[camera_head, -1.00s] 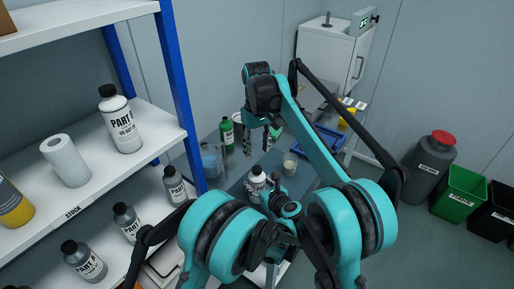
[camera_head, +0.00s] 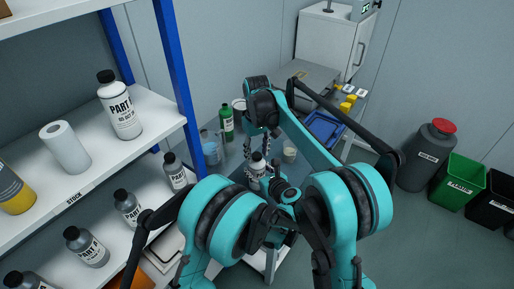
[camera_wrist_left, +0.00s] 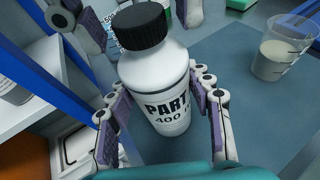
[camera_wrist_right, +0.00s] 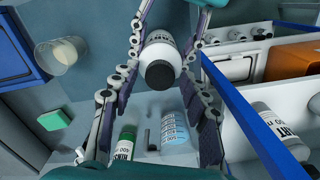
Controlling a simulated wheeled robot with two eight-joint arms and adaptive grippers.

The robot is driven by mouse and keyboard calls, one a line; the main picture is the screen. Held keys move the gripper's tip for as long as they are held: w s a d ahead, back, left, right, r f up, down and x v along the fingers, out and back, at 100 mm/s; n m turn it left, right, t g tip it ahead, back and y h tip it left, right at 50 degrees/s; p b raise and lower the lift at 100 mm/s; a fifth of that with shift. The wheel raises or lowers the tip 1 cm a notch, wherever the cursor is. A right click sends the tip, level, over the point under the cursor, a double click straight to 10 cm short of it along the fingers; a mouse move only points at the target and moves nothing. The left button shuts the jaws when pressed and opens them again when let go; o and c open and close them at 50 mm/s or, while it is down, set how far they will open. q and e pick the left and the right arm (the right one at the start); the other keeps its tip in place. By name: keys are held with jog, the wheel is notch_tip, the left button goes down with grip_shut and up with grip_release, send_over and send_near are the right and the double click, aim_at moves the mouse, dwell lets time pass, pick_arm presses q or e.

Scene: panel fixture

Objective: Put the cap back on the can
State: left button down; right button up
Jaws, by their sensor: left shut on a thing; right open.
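The can is a white bottle (camera_wrist_left: 160,88) labelled PART, with a black cap (camera_wrist_left: 143,28) on its top. I cannot tell whether the cap is screwed tight. My left gripper (camera_wrist_left: 160,112) is shut on the can's body, a finger on each side, and holds it roughly upright. My right gripper (camera_wrist_right: 158,98) is open, with its fingers on either side of the capped top, apart from the cap (camera_wrist_right: 160,74). In the head view the can (camera_head: 257,168) stands out small between the two arms; my left gripper there is largely hidden behind my arm.
A beaker of pale liquid (camera_wrist_left: 283,48) stands to the right of the can on the grey table (camera_wrist_left: 250,110). A green bottle (camera_head: 226,122) and a blue-tinted beaker (camera_head: 211,150) stand to its left. A blue tray (camera_head: 324,128) lies further back. Shelving with a blue post (camera_head: 177,80) borders the left side.

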grip_shut()
jog(key=shift+o, duration=0.7)
grip_release()
jog(key=shift+r, duration=0.1)
notch_tip(320, 180, up, 12)
